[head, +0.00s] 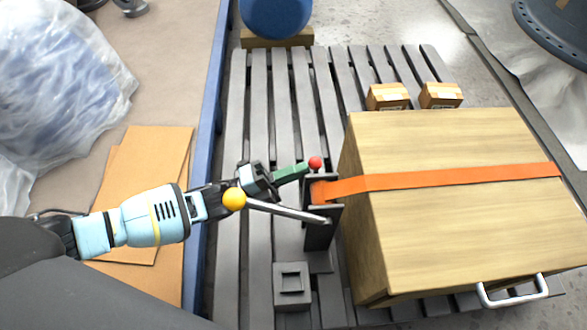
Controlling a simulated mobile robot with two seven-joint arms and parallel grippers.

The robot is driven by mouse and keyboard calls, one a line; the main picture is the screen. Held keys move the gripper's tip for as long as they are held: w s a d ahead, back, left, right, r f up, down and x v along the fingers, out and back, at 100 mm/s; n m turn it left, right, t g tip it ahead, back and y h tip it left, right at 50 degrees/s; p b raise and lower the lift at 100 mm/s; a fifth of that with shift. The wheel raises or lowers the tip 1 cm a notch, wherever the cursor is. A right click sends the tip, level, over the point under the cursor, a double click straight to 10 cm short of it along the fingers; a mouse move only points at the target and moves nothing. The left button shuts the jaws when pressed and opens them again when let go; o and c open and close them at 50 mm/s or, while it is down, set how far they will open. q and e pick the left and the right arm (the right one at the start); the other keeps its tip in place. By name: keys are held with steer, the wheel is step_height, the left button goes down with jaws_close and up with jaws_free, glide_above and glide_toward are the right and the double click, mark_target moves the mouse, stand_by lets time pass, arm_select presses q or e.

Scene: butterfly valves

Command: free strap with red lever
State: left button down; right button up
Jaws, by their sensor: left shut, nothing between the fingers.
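An orange strap (450,177) runs across the top of a wooden crate (460,235) to a dark upright post (320,232) at the crate's left side. A red ball knob (315,163) shows at the top of the post; its lever shaft is mostly hidden. A second lever, a silver rod (285,211) with a yellow ball (233,199), reaches left from the post. My left gripper (302,170) has green fingers, shut and empty, with tips just left of the red knob. I cannot tell if they touch it. My right gripper is out of view.
The crate stands on a grey slatted pallet (260,110) with two small cartons (388,96) behind it. A square block (292,283) sits near the front. A blue round object (276,15) is at the back. Cardboard sheets (165,160) and a wrapped bundle (60,90) lie left.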

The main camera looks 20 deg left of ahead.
arm_select(q)
steer(key=shift+w+d+r+g+y+p, duration=0.2)
steer(key=shift+d+r+g+y+p, duration=0.25)
steer(key=shift+p, duration=0.5)
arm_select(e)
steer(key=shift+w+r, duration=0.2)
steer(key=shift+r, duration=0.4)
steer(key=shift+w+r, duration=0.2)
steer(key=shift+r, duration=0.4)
arm_select(q)
steer(key=shift+f, duration=0.15)
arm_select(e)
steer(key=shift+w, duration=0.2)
